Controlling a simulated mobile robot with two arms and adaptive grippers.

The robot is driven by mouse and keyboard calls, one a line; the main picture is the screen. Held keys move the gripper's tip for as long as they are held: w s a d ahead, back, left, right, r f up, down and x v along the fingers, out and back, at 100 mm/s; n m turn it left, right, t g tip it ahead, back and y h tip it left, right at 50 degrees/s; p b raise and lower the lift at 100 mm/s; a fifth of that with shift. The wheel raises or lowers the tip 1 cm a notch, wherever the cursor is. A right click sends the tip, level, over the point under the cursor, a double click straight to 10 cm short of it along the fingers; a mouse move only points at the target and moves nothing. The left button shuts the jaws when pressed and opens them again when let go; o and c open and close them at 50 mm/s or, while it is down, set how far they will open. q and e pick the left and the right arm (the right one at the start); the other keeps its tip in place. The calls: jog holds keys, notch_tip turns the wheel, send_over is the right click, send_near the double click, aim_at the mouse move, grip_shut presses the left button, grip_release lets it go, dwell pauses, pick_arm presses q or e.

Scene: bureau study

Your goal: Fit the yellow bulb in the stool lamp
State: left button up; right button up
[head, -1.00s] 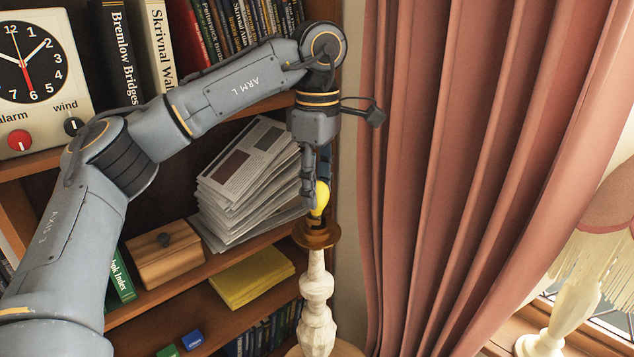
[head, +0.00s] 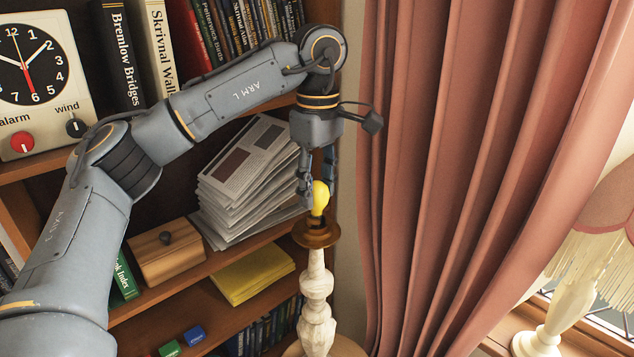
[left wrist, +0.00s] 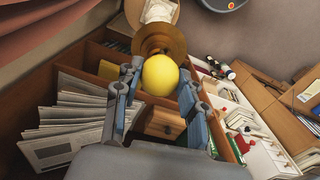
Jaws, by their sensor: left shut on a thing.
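The yellow bulb (head: 320,197) is upright, with its dark base down at the brass dish (head: 317,238) on top of the pale turned lamp post (head: 316,300). My left gripper (head: 317,186) points down from above and is shut on the bulb, a finger on each side. In the left wrist view the bulb (left wrist: 160,75) sits between the fingers, in front of the brass dish (left wrist: 150,42). How deep the base sits in the socket is hidden. My right gripper is not in view.
A bookcase stands behind, with a newspaper stack (head: 245,175), a wooden box (head: 165,252) and a yellow paper pad (head: 252,275). A pink curtain (head: 460,170) hangs close on the right. A fringed lamp (head: 560,315) stands by the window.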

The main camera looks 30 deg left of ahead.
pick_arm(q)
jog(key=shift+m, duration=0.3)
jog(key=shift+m+p, duration=0.35)
jog(key=shift+m, duration=0.35)
jog(key=o, duration=1)
jog(key=shift+o, duration=0.2)
jog(key=shift+r+p, duration=0.45)
jog(key=shift+r, duration=3.05)
